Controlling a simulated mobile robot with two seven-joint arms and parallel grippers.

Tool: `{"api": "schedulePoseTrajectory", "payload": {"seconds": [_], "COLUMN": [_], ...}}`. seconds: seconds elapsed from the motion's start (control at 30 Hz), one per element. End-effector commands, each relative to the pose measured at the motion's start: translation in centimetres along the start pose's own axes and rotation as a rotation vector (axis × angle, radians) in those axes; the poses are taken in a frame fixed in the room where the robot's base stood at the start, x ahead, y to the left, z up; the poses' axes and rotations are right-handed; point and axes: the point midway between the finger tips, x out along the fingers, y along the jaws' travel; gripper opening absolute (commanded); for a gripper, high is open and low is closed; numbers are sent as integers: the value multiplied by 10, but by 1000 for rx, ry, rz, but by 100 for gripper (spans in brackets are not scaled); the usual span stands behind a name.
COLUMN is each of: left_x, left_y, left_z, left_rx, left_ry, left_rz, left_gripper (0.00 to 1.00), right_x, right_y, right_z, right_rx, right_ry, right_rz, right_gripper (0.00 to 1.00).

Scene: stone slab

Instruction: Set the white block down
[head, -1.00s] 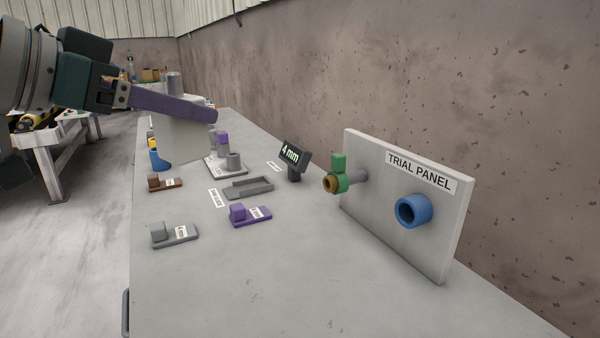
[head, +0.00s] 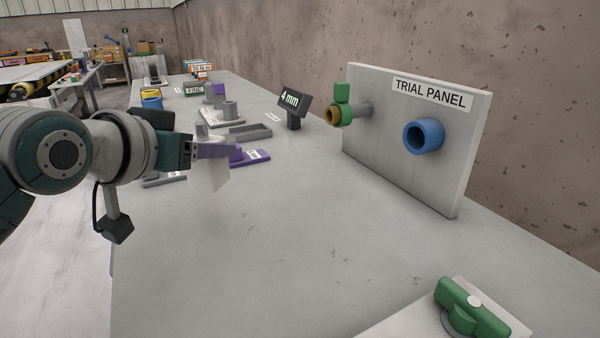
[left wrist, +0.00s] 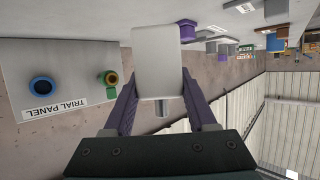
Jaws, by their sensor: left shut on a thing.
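My left gripper (head: 215,150), with purple fingers, is shut on the white block (head: 208,174) in the head view. The block hangs below the fingers over the left part of the grey stone slab (head: 270,240) and appears to be a little above it; the exact gap is hard to tell. In the left wrist view the white block (left wrist: 158,58) is between the two purple fingers of the gripper (left wrist: 158,85). My right gripper is not in view.
Purple (head: 256,156) and grey fixtures lie behind the block. A "4 mm" display (head: 293,108) stands farther back. The trial panel (head: 460,140) stands at right with a blue ring and green valve. A green-handled part (head: 470,305) is at bottom right. The slab's middle foreground is clear.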

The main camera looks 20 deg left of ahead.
Motion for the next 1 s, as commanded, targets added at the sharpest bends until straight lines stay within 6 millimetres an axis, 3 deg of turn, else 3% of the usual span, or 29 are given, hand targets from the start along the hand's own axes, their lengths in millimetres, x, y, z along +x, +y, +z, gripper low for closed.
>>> {"api": "schedulePoseTrajectory", "payload": {"seconds": [0.4, 0.83, 0.87, 1.0], "left_x": [21, 24, 24, 24], "left_y": [0, 0, 0, 0], "left_z": [51, 57, 58, 58], "left_rx": [0, 1, 1, 1], "left_ry": [1, 4, 2, 2], "left_rz": [1, 1, 1, 1], "left_gripper": [0, 0, 58, 74], "right_x": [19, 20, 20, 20], "right_y": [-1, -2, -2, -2], "right_z": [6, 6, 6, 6], "right_rx": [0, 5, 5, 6], "right_ry": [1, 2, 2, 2], "right_rz": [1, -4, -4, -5], "right_gripper": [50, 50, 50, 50]}}
